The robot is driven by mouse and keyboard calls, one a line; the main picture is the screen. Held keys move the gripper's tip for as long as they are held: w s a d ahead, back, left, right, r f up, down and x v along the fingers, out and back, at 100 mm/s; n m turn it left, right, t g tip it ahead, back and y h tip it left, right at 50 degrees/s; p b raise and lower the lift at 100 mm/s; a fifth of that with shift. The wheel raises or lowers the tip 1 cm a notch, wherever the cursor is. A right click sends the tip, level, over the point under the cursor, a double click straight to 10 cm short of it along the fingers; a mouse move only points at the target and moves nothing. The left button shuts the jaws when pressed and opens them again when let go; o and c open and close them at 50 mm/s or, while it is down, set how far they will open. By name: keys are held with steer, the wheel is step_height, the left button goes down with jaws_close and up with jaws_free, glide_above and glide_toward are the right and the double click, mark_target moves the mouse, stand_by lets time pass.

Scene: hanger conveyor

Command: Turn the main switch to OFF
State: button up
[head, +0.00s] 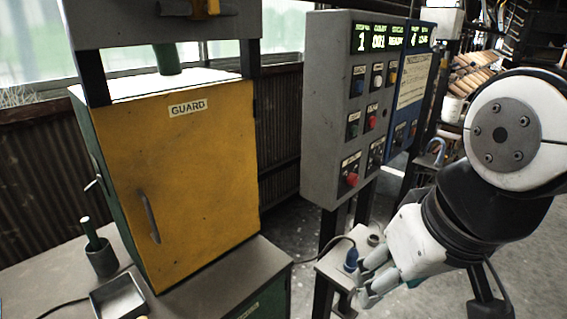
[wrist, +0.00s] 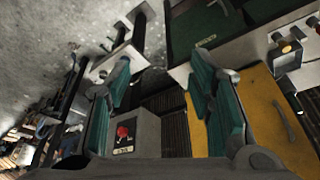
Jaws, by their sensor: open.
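A grey control panel (head: 322,110) stands on dark legs at centre in the head view. It carries several small buttons and knobs under a green-lit display. A red knob (head: 351,179) sits at its lower left, and a dark knob (head: 374,157) sits to the right of it. The labels are too small to read, so I cannot tell which is the main switch or how it is set. My gripper (head: 364,283) is open and empty, below and right of the panel, touching no knob. In the wrist view a red knob (wrist: 123,131) shows between my fingers (wrist: 162,64).
A yellow guard door (head: 180,180) on a machine stands left of the panel. A small stand (head: 330,268) with a blue piece (head: 351,259) is close beside my fingers. A blue panel (head: 410,90) adjoins the grey one. A cup (head: 102,258) and tray (head: 118,297) sit at lower left.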

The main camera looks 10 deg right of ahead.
steer(key=w+a+f+m+g+y+b, duration=0.1)
steer(key=w+f+m+g+y+b, duration=0.15)
steer(key=f+m, duration=0.2)
steer(key=m+t+y+b, duration=0.75)
steer(key=m+t, duration=0.65)
steer(key=m, duration=1)
glide_toward(356, 180)
steer(key=shift+g, duration=0.25)
steer(key=x, duration=0.8)
steer(key=shift+w+r+b, duration=0.2)
steer(key=shift+w+b, duration=0.1)
steer(key=shift+w, duration=0.15)
steer(key=shift+c, duration=0.5)
steer(key=c, duration=1)
